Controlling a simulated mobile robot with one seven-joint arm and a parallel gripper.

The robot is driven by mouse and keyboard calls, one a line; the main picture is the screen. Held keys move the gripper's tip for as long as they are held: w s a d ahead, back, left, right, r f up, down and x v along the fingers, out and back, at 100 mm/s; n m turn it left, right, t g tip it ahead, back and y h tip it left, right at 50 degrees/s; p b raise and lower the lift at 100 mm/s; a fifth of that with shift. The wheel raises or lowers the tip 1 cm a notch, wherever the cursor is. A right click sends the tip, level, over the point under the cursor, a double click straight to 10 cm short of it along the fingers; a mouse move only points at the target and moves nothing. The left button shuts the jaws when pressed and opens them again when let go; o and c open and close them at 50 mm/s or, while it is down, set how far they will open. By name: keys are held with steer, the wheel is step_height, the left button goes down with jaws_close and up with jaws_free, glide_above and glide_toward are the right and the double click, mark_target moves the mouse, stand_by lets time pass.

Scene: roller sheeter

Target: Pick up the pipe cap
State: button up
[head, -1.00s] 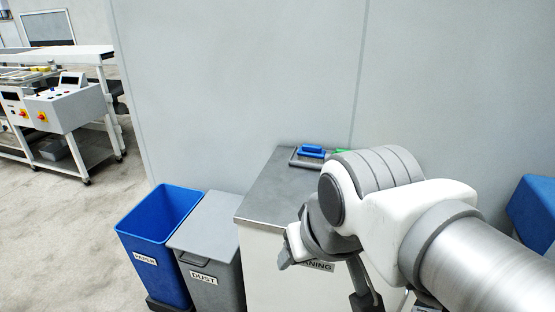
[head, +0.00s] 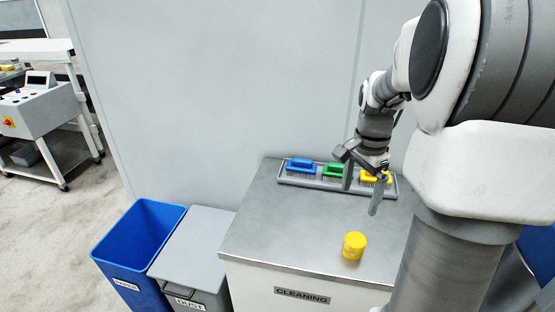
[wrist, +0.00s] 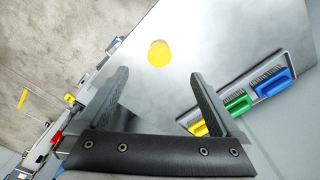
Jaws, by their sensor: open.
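The yellow pipe cap (head: 354,246) stands on the steel top of the cleaning cabinet (head: 262,240), near its front right part. In the wrist view the pipe cap (wrist: 159,53) shows as a yellow disc ahead of the fingertips, roughly midway between them. My gripper (head: 361,193) is open and empty. It hangs above the cabinet top, behind the cap in the head view and apart from it. Both fingers of my gripper (wrist: 158,78) show in the wrist view with nothing between them.
A grey tray (head: 284,180) at the back of the cabinet top holds a blue brush (head: 301,164), a green brush (head: 333,170) and a yellow brush (head: 372,178). A blue paper bin (head: 128,262) and a grey dust bin (head: 193,250) stand left of the cabinet. A wall rises behind.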

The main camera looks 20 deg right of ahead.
steer(key=d+f+m, duration=0.1)
steer(key=d, duration=0.1)
glide_above(356, 239)
steer(key=a, duration=0.1)
step_height(356, 239, down, 12)
steer(key=shift+a+f, duration=0.1)
steer(key=shift+d+f, duration=0.2)
steer(key=shift+f, duration=0.65)
steer(key=shift+d+f, duration=0.2)
steer(key=shift+f, duration=0.65)
steer(key=shift+d+f, duration=0.2)
steer(key=shift+f, duration=0.65)
steer(key=c, duration=1.3)
steer(key=shift+r, duration=0.5)
steer(key=r, duration=0.3)
steer(key=shift+d+r, duration=0.3)
steer(key=d+r, duration=0.2)
steer(key=d, duration=0.1)
steer(key=s+d+r, duration=0.1)
steer(key=d+r, duration=0.1)
steer(key=d, duration=0.2)
steer(key=s+d+r, duration=0.1)
steer(key=d+r, duration=0.1)
steer(key=d, duration=0.2)
steer(key=shift+r, duration=0.2)
